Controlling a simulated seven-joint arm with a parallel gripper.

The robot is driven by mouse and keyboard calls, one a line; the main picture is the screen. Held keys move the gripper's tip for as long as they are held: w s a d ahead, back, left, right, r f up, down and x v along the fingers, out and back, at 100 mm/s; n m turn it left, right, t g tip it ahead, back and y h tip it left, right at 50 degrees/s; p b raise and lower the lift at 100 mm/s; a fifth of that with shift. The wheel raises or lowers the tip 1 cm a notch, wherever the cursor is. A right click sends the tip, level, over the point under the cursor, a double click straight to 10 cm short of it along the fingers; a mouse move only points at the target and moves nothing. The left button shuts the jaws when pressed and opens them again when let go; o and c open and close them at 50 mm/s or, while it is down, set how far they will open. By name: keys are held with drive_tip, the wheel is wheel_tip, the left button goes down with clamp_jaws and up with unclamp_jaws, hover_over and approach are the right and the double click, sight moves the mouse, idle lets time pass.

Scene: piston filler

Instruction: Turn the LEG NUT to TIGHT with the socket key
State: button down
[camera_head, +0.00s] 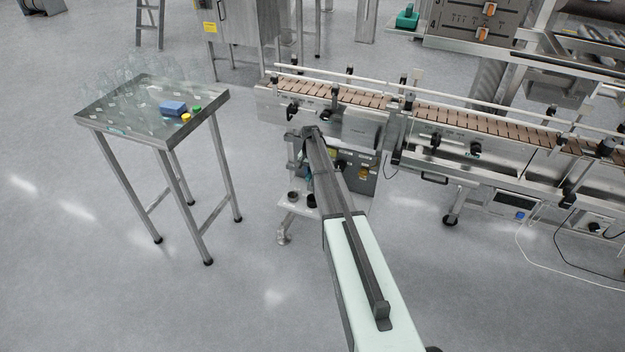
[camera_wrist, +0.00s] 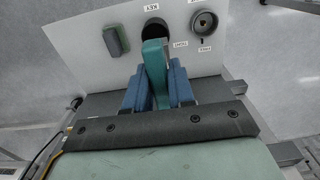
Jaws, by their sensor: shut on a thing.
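In the wrist view my gripper (camera_wrist: 156,72) has its blue fingers closed on the teal socket key (camera_wrist: 153,56). The key's far end is at the dark round hole (camera_wrist: 155,27) marked KEY in the white panel; I cannot tell how far it sits in it. The leg nut (camera_wrist: 204,23), a round grey fitting in a dark ring, is to the right of the key and apart from it. Small labels and a dark pointer mark lie beside the nut. In the head view my arm hides the key, and the low white shelf (camera_head: 285,210) shows dark round fittings.
A green block (camera_wrist: 116,41) stands on the panel left of the key. In the head view the conveyor (camera_head: 440,115) runs behind and right of my arm. A steel table (camera_head: 150,130) with bottles stands at left. Open floor lies between table and shelf.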

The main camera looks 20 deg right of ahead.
drive_tip(key=w+a+f, duration=0.2)
drive_tip(key=w+a, duration=0.4)
drive_tip(key=w, duration=0.1)
drive_tip(key=shift+s+a+f, duration=0.1)
drive_tip(key=shift+s+f, duration=0.05)
drive_tip(key=shift+f, duration=1.7)
drive_tip(key=shift+s+a+f, duration=0.1)
drive_tip(key=shift+f, duration=1.7)
drive_tip(key=m, duration=0.7)
drive_tip(key=shift+m, duration=0.4)
drive_tip(key=m, duration=0.3)
drive_tip(key=shift+m, duration=0.4)
drive_tip(key=m, duration=0.4)
drive_tip(key=shift+r, duration=0.15)
drive_tip(key=shift+r, duration=2.35)
